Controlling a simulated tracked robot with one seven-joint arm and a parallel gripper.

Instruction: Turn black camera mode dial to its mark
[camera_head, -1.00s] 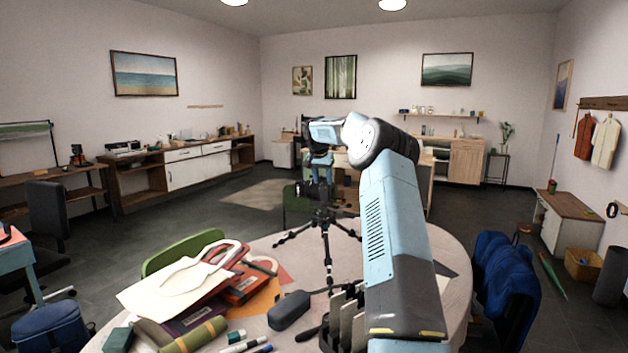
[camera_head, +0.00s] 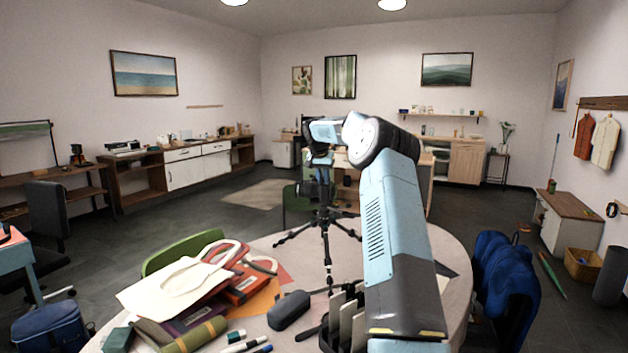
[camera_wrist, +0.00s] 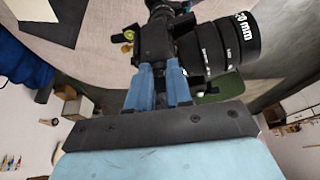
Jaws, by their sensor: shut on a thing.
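A black camera (camera_head: 323,191) sits on a black tripod (camera_head: 325,232) standing on the round table (camera_head: 285,248). My gripper (camera_head: 320,163) reaches down over the camera from above. In the wrist view, the camera body (camera_wrist: 154,42) is just beyond my gripper's blue fingers (camera_wrist: 158,72), and its large lens (camera_wrist: 222,47) with white markings extends to the right. My gripper is shut on the mode dial at the top of the camera. The dial and its mark are hidden by the fingers, so I cannot tell how they line up.
On the table are a pile of folders and papers (camera_head: 180,285), a dark case (camera_head: 289,309) and a black file holder (camera_head: 340,325) near my arm. A green chair (camera_head: 185,250) and a blue-draped chair (camera_head: 503,285) stand at the table's sides.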

